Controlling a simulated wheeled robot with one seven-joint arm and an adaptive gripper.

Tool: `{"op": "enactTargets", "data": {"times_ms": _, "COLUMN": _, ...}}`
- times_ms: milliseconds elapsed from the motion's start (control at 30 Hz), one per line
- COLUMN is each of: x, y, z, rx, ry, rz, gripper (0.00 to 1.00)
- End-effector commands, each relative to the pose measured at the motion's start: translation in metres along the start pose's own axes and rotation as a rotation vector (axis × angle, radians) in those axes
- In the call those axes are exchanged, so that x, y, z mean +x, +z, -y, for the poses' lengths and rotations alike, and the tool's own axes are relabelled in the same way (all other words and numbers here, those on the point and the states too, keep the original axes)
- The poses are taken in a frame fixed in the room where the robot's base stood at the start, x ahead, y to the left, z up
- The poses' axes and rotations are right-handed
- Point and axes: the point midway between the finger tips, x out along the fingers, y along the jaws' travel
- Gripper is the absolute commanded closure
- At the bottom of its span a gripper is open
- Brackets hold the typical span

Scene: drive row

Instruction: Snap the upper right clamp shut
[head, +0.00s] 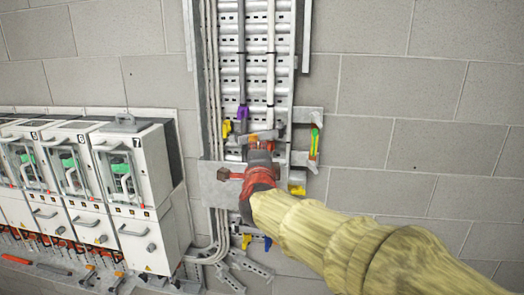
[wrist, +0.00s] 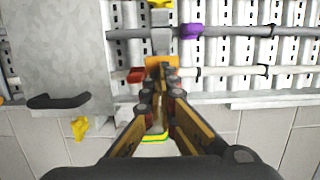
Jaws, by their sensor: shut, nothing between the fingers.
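An orange clamp part (head: 264,135) lies across the right-hand pale cable on the cable ladder, and I take it for the upper right clamp. It also shows in the wrist view (wrist: 154,62), at my fingertips. My gripper (wrist: 164,74) is shut and empty, its tips touching or just in front of that part; I cannot tell which. In the head view my gripper (head: 262,146) covers the clamp's lower portion. Whether the clamp is fully closed is hidden.
A purple band (head: 242,112) marks the left cable, with a yellow part (head: 227,128) beside it. A bracket with a green-yellow wire (head: 315,142) stands right of the ladder. Another yellow part (head: 297,189) sits below. Switch cabinets (head: 135,180) fill the left. The wall at right is bare.

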Motion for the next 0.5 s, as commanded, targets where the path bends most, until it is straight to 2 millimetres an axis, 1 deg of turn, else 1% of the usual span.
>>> {"op": "enactTargets", "data": {"times_ms": 300, "x": 0.022, "y": 0.029, "z": -0.001, "rx": 0.000, "ry": 0.000, "rz": 0.001, "gripper": 1.00}}
{"op": "enactTargets", "data": {"times_ms": 500, "x": 0.040, "y": 0.043, "z": -0.001, "rx": 0.000, "ry": 0.000, "rz": 0.000, "gripper": 1.00}}
